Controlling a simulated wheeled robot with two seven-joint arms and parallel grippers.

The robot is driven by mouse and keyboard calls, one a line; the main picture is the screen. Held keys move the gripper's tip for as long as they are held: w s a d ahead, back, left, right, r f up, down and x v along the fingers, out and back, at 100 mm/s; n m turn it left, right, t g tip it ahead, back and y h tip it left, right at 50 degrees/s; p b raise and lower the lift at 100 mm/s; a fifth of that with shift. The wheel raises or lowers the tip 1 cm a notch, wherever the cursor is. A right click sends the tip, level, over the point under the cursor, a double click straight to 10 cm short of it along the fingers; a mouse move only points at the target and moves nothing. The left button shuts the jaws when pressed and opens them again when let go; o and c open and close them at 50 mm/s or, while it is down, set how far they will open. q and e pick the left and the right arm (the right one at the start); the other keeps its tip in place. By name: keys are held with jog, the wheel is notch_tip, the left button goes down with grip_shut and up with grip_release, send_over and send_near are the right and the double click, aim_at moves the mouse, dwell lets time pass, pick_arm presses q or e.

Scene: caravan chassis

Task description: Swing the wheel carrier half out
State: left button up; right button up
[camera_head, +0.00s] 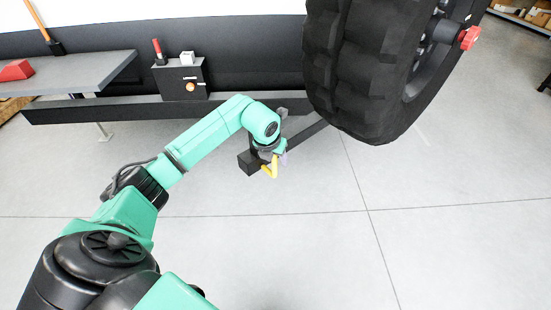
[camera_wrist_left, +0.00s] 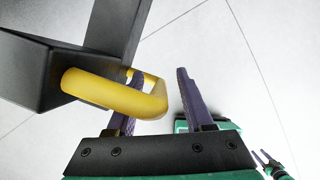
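The wheel carrier is a dark bar (camera_head: 308,131) running from under the big black tyre (camera_head: 340,70) to a black end block (camera_head: 247,162). A yellow loop handle (camera_head: 270,171) sticks out from the block. In the left wrist view the handle (camera_wrist_left: 105,92) shows large. My left gripper (camera_head: 281,158) is at the handle; in its wrist view the purple fingers (camera_wrist_left: 157,85) stand apart, one inside the loop, one outside its outer bar. A gap shows beside the outer finger. My right gripper (camera_wrist_left: 261,156) appears small at the lower right, fingers apart and empty.
A long dark chassis beam (camera_head: 130,110) runs behind my left arm. A grey box with an orange knob (camera_head: 190,87) and a grey shelf (camera_head: 75,72) stand at the left. A red knob (camera_head: 469,38) sits at the wheel hub. The floor in front and right is clear.

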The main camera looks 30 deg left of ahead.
pick_arm(q)
jog(key=v, duration=1.4)
jog(key=shift+r, duration=0.25)
